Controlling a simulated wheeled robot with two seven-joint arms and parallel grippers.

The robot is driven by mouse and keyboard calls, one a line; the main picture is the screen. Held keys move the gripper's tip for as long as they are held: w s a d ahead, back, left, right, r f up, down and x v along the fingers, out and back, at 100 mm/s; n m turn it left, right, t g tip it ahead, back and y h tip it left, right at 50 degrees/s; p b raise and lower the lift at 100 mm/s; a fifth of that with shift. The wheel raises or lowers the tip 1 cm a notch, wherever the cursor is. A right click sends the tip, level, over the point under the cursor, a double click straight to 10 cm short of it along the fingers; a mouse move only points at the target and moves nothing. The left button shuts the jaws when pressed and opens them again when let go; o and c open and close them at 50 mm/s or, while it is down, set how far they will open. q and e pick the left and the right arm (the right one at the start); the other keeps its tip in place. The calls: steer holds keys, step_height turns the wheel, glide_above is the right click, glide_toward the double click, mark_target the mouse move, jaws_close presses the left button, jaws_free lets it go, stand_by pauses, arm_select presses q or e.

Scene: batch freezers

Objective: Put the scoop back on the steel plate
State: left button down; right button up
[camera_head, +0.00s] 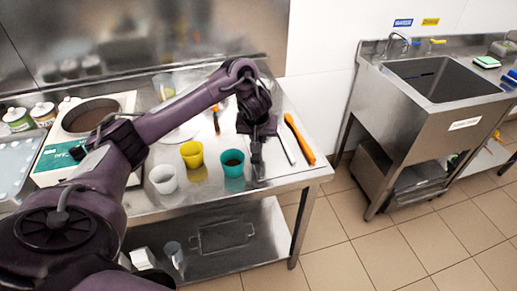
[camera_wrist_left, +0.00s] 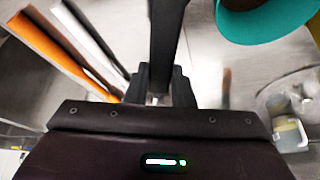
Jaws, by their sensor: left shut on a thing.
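My left gripper (camera_head: 257,160) is over the right part of the steel table, pointing down, just right of a teal cup. It is shut on a slim grey thing, which I take to be the scoop; the jaws hide most of it and its shape is unclear. The left wrist view shows the dark fingers (camera_wrist_left: 166,50) close together, with no clear sight of the scoop's bowl. A pale, round, flat thing (camera_head: 180,133) lies behind the cups, partly hidden by my arm; I cannot tell if it is the steel plate. My right gripper is not in view.
The teal cup (camera_head: 232,163) stands close to the gripper; it also shows in the wrist view (camera_wrist_left: 262,22). A yellow cup (camera_head: 192,153) and a white cup (camera_head: 163,178) stand left. An orange tool (camera_head: 300,140) and a pale strip (camera_head: 286,143) lie right. A sink (camera_head: 440,80) stands apart.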

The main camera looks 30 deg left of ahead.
arm_select(q)
step_height(320, 180, down, 3)
steer(key=shift+r+b, duration=0.1)
steer(key=shift+b, duration=0.45)
steer(key=shift+w, duration=0.1)
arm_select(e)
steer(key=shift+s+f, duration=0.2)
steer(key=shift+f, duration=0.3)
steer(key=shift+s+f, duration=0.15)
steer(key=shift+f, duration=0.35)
arm_select(q)
steer(key=shift+r, duration=0.1)
steer(key=c, duration=1.3)
jaws_free()
steer(key=shift+f, duration=0.2)
steer(key=shift+o, duration=0.2)
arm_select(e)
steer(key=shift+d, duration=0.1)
arm_select(q)
steer(key=shift+r, duration=0.1)
